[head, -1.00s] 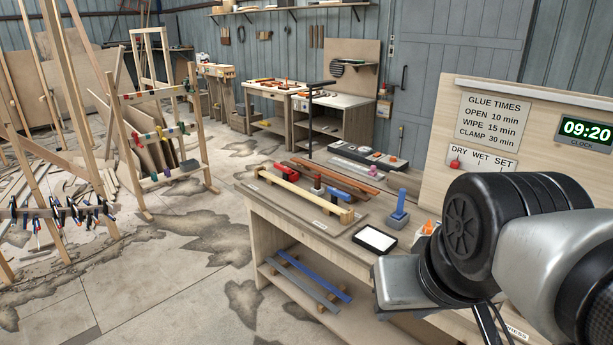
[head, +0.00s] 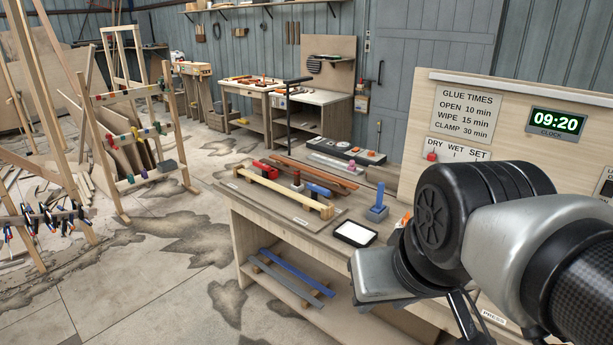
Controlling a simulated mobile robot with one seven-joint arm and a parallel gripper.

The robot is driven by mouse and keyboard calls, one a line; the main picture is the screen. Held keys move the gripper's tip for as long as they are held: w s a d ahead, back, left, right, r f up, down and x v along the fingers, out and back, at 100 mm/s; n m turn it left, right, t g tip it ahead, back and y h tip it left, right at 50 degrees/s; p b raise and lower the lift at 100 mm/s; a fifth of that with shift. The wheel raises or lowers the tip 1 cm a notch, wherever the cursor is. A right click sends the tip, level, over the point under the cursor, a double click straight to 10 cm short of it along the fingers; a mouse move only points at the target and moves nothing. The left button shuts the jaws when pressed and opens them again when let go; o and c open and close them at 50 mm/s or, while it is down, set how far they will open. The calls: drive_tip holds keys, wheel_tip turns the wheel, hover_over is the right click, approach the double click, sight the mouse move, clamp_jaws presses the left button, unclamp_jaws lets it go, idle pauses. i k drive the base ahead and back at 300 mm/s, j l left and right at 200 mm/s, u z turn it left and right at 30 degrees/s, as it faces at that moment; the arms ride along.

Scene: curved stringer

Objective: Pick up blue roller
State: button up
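A blue upright piece with a handle-like top (head: 378,200) stands on a small grey-blue base on the workbench (head: 240,207), right of the clamped wooden strip; it looks like the blue roller. A second blue piece (head: 318,189) lies among the strips on the bench. My arm fills the lower right of the head view, with its wrist to the right of the upright blue piece and apart from it. Dark slender parts of my gripper (head: 465,314) show below the wrist. Its fingertips are mostly hidden, so its opening is unclear.
A white pad in a black tray (head: 355,233) lies before the blue piece. A wooden strip (head: 285,191) with a red block is near the bench's left. A sign board (head: 470,112) with a clock (head: 556,122) stands behind my arm. Open floor lies to the left.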

sight(378, 208)
drive_tip(key=z, duration=0.2)
drive_tip(key=i+j+z, duration=0.1)
drive_tip(key=z, duration=0.25)
drive_tip(key=i+j+z, duration=0.45)
drive_tip(key=z, duration=0.25)
drive_tip(key=i+j+z, duration=0.1)
drive_tip(key=j, duration=0.25)
drive_tip(key=i+j+z, duration=0.1)
drive_tip(key=i+j, duration=0.35)
drive_tip(key=j, duration=0.3)
drive_tip(key=i+j, duration=0.15)
drive_tip(key=j, duration=0.15)
drive_tip(key=i+j, duration=0.1)
drive_tip(key=j, duration=0.15)
drive_tip(key=i+j+z, duration=0.1)
drive_tip(key=j, duration=0.2)
